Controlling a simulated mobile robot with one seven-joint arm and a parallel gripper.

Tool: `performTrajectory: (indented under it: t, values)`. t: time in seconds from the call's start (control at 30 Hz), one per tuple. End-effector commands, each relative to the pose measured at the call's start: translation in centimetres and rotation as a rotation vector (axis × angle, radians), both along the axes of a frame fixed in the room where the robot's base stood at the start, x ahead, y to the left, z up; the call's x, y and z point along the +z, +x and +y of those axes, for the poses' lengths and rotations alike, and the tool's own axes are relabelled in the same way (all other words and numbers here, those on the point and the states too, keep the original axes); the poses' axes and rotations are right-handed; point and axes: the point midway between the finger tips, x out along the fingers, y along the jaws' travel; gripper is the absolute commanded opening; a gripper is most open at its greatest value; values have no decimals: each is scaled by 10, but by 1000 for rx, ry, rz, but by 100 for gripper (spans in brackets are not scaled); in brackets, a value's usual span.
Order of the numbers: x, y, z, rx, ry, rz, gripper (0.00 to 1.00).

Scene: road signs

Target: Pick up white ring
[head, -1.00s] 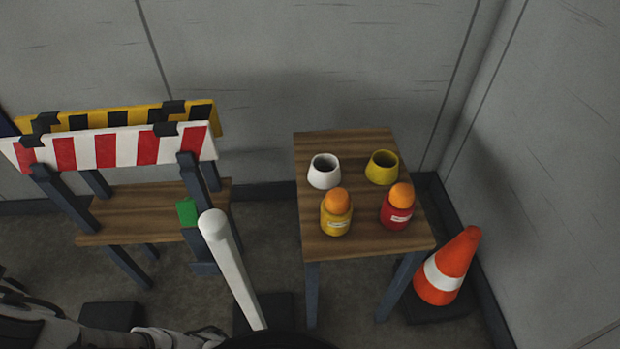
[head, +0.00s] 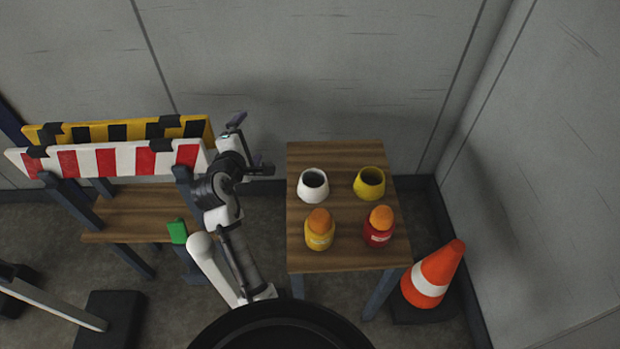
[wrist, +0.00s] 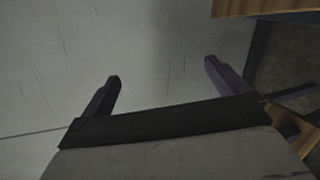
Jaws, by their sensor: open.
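The white ring (head: 313,186), a short hollow piece with a dark opening, stands upright on the wooden table (head: 330,262) in the head view, at the back left of the tabletop. My gripper (head: 254,144) is left of the table, raised and apart from the ring. It is open and empty. In the wrist view its two fingers (wrist: 162,72) stand wide apart with grey wall beyond. I cannot make out the ring in the wrist view.
A yellow ring (head: 370,183) stands right of the white one. In front are a yellow jar (head: 319,236) and a red jar (head: 378,234) with orange tops. Striped barriers (head: 110,160) stand left, near my arm. A traffic cone (head: 433,275) is right of the table.

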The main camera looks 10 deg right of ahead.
Motion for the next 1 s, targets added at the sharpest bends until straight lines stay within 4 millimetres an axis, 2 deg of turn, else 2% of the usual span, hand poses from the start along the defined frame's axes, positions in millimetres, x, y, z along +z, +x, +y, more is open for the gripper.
performTrajectory:
  t: [0.03, 0.1, 0.2, 0.33, 0.47, 0.57, 1.0]
  values:
    - [-21, -8, -17, -30, -116, 101, 99]
    - [-47, -20, -38, -58, -286, 249, 99]
    - [-77, -40, -64, -80, -498, 451, 99]
    - [-102, -63, -85, -80, -707, 668, 99]
    - [-115, -76, -94, -69, -830, 797, 99]
    - [-120, -78, -100, -65, -870, 840, 99]
    - [-143, -52, -142, -63, -875, 846, 99]
